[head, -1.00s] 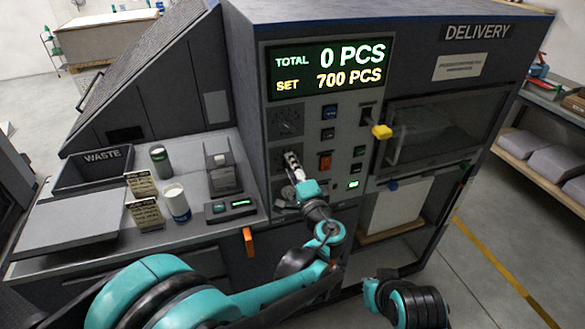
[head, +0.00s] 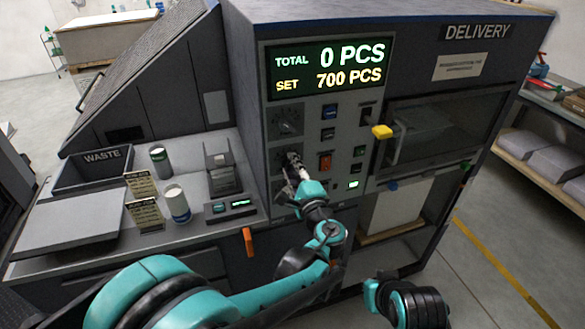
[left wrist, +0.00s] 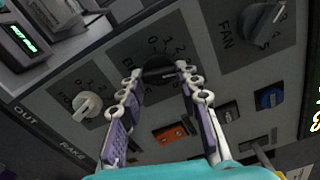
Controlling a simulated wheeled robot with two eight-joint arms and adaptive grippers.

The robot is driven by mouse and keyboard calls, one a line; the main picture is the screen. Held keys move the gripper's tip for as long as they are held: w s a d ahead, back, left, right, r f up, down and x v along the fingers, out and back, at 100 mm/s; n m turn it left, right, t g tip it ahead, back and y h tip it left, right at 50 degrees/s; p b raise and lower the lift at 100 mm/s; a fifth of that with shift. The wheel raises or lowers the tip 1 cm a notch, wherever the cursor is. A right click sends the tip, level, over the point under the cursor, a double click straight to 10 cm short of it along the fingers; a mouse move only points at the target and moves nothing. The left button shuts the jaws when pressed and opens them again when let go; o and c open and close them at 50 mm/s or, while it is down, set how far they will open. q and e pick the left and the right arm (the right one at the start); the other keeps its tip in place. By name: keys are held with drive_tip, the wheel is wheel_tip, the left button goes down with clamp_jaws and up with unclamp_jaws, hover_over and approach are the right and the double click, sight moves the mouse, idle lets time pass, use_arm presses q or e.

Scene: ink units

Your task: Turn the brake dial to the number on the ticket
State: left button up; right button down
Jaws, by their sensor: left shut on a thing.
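The brake dial (left wrist: 160,72) is a black knob on the grey control panel, with numbers around it, in the left wrist view. Its label is partly hidden by a finger. My left gripper (left wrist: 159,70) is shut on this dial, one finger on each side. My right gripper is not in view.
The fan dial (left wrist: 263,24) and a light knob (left wrist: 88,104) flank the brake dial. An orange button (left wrist: 170,133) and blue switch (left wrist: 269,98) are close by. Cans (head: 177,205) stand on the counter.

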use_arm(q)
drive_tip(key=shift+r, duration=0.1)
drive_tip(key=o, duration=1.2)
drive_tip(key=shift+w+a, duration=0.1)
drive_tip(key=shift+w, duration=0.05)
drive_tip(key=shift+c, duration=0.2)
drive_tip(key=v, duration=0.7)
drive_tip(key=shift+s, duration=0.3)
